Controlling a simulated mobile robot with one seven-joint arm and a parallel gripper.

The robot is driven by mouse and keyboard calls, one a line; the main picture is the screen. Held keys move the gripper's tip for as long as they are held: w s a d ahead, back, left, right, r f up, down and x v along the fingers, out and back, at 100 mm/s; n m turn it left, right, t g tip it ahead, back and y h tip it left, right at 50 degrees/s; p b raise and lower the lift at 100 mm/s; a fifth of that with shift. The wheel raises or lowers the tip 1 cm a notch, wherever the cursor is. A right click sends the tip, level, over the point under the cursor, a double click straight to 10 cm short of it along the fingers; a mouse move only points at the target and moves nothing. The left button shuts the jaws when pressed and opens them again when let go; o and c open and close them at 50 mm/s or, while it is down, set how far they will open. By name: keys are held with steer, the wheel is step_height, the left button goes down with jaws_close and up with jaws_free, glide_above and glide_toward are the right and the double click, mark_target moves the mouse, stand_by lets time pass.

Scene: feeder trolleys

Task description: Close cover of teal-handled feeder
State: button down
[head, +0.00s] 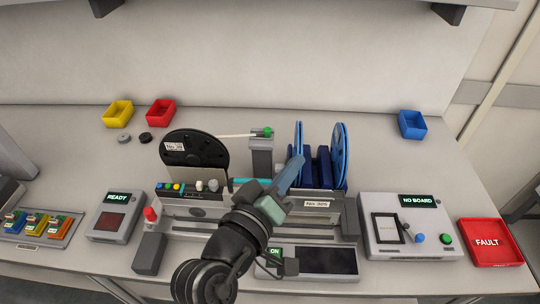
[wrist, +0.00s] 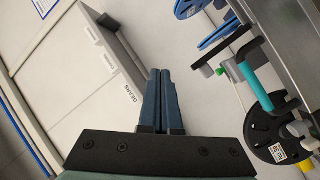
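The feeder trolley unit (head: 183,211) stands on the bench, with a black reel (head: 195,150) at its left and blue reels (head: 341,150) at its right. The teal handle (head: 245,182) shows in the middle, partly behind my arm. In the wrist view the teal handle (wrist: 257,84) is a bar between black brackets, right of my fingers and apart from them. How far the cover stands open I cannot tell. My gripper (head: 297,162) is above the unit, in front of the blue reels. In the wrist view its blue-grey fingers (wrist: 160,72) lie together with nothing between them.
A grey post with a green knob (head: 267,132) rises behind the handle. A READY box (head: 116,215) is at left; a NO BOARD box (head: 408,226) and red FAULT tray (head: 491,243) are at right. Yellow (head: 117,113), red (head: 160,112) and blue (head: 412,124) bins stand behind.

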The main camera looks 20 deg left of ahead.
steer(key=s+a+f+n+t+y+p, duration=0.2)
steer(key=s+a+f+n+y, duration=0.3)
steer(key=s+a+n, duration=0.5)
steer(key=w+d+n+h+p, duration=0.1)
steer(key=w+d+p, duration=0.3)
steer(key=w, duration=0.7)
steer(key=shift+d+f, duration=0.25)
steer(key=shift+f, duration=0.1)
steer(key=shift+d, duration=0.1)
steer(key=shift+d+r+g+p, duration=0.15)
steer(key=shift+r+g+p, duration=0.05)
steer(key=shift+g+p, duration=0.1)
